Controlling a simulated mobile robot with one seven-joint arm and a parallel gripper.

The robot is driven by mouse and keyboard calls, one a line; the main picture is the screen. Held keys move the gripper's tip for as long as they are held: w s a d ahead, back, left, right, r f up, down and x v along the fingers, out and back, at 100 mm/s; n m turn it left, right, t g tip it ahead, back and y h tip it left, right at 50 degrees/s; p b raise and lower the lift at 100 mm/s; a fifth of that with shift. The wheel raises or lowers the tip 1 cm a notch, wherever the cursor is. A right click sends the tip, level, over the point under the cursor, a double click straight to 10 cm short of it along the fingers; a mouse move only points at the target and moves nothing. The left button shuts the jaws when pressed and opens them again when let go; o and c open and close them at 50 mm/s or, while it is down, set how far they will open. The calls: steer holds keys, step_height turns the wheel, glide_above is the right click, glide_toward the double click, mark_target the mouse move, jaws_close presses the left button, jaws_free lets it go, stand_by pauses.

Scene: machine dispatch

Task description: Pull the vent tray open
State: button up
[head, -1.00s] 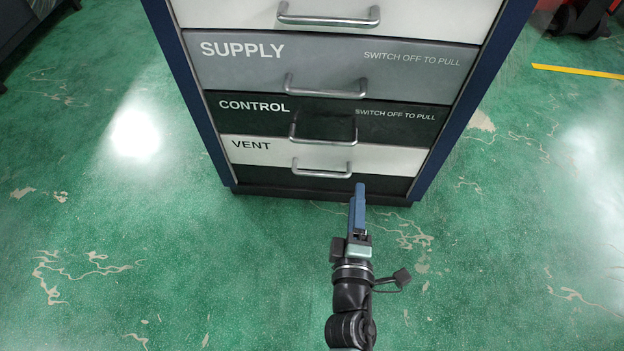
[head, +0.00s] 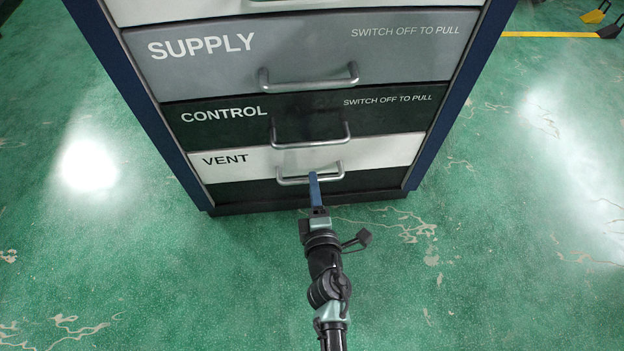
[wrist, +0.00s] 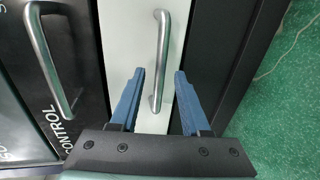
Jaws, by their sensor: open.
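The vent tray (head: 375,152) is the white drawer front low on the cabinet, marked VENT. It looks shut, level with the fronts around it. Its silver bar handle (head: 290,181) sticks out at the lower middle. My gripper (head: 314,178) is at this handle in the head view. In the wrist view my gripper (wrist: 159,75) is open, its two blue fingers apart on either side of the lower part of the vent handle (wrist: 161,50). A gap shows between each finger and the bar, and I cannot tell any contact.
The black CONTROL drawer (head: 380,119) with its own handle (head: 310,142) sits just above. The grey SUPPLY drawer (head: 400,60) is above that; both read SWITCH OFF TO PULL. A dark panel (head: 370,180) lies below the vent tray. Green floor (head: 180,270) in front is clear.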

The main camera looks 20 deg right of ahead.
steer(key=shift+b+x, duration=0.3)
steer(key=shift+x, duration=1.35)
jaws_close()
